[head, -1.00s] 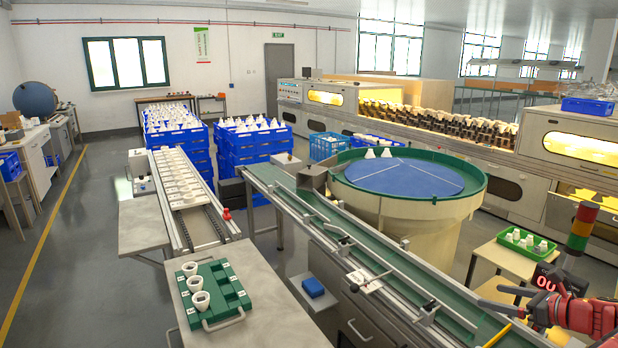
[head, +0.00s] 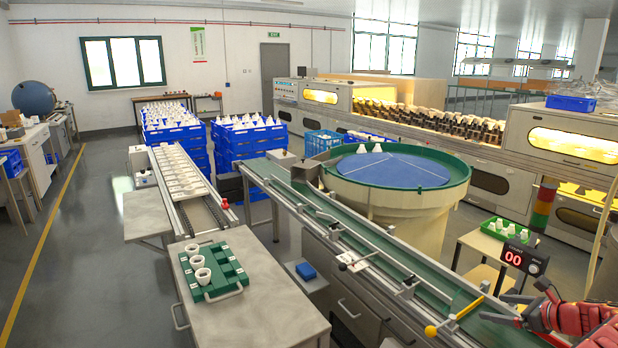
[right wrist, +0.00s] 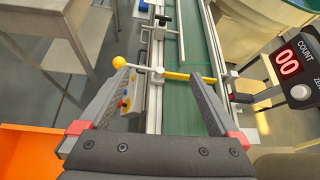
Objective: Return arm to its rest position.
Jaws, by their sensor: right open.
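My right gripper (head: 492,309) is at the lower right of the head view, with its red arm coming in from the right edge. Its two dark fingers are spread apart. In the right wrist view the open gripper (right wrist: 162,76) has nothing between its fingers. They point over the green conveyor (right wrist: 205,55), and a yellow bar (right wrist: 188,76) with a yellow ball end shows beyond and between them. My left gripper is in neither view now.
A counter display (head: 515,258) reading 00 stands close to my right gripper. A green tray (head: 236,270) with white cups sits on the front table (head: 265,318). A round feeder bowl (head: 452,192) stands behind the conveyor. An orange surface (right wrist: 25,155) shows at lower left in the wrist view.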

